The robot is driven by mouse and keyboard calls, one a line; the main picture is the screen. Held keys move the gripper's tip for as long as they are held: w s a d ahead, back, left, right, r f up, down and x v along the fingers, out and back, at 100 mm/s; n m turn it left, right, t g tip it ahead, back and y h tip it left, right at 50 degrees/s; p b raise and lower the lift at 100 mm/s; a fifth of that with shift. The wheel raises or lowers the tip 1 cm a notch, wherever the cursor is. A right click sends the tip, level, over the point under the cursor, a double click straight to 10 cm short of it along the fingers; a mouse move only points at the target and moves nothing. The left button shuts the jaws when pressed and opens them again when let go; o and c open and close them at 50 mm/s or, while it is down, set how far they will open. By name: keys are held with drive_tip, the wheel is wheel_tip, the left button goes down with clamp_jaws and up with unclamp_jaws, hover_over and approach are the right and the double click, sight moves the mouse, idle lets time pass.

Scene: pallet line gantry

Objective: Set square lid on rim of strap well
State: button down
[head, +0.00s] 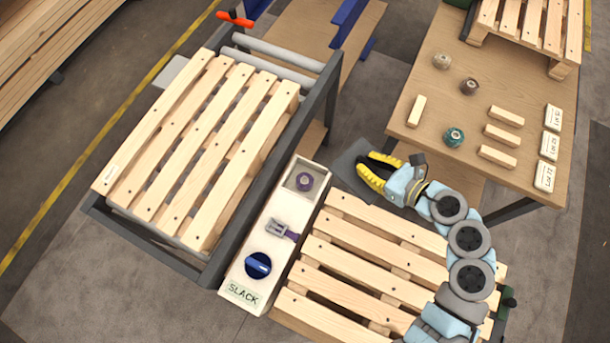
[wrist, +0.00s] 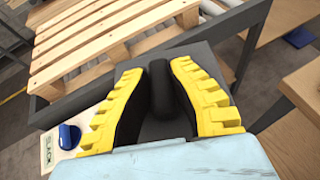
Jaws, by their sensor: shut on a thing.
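My gripper (head: 376,172) has yellow ridged fingers and is shut on the square lid (head: 347,162), a flat dark grey plate. In the wrist view the fingers grip the lid's dark upright knob (wrist: 162,88), and the plate (wrist: 213,68) spreads out beyond them. The strap well (head: 318,168) is the square recess at the far end of the white console, with a purple roll (head: 304,182) inside. The lid is to the right of the well in the head view, apart from its rim. The well is hidden in the wrist view.
The console carries a purple-grey clamp (head: 281,230), a blue knob (head: 258,264) and a SLACK label. A conveyor with a pallet (head: 200,150) stands left. Another pallet (head: 360,260) lies below my arm. The wooden table (head: 480,80) at right holds rolls, blocks and labelled cards.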

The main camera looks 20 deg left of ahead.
drive_tip(key=s+a+f+n+g+y+b, duration=0.1)
drive_tip(key=s+a+f+n+g+b, duration=0.3)
drive_tip(key=s+a+f, duration=0.55)
drive_tip(key=w+a+f, duration=0.2)
drive_tip(key=w+f, duration=0.1)
drive_tip(key=w+a+f+b, duration=0.1)
drive_tip(key=w+a+f, duration=0.1)
drive_tip(key=w+f, duration=0.1)
drive_tip(key=w+a+f+b, duration=0.1)
drive_tip(key=w+a+f, duration=0.1)
drive_tip(key=w+f, duration=0.1)
drive_tip(key=shift+w+a+f, duration=0.2)
drive_tip(key=shift+f, duration=0.25)
drive_tip(key=shift+w+a+f, duration=0.15)
drive_tip(key=shift+w+f, duration=0.05)
drive_tip(key=shift+f, duration=0.2)
wheel_tip(320, 180, down, 2)
drive_tip(key=shift+s+f+b, duration=0.1)
drive_tip(key=shift+f+b, duration=0.15)
drive_tip(key=shift+b, duration=0.1)
drive_tip(key=shift+f+b, duration=0.25)
drive_tip(key=shift+b, duration=0.25)
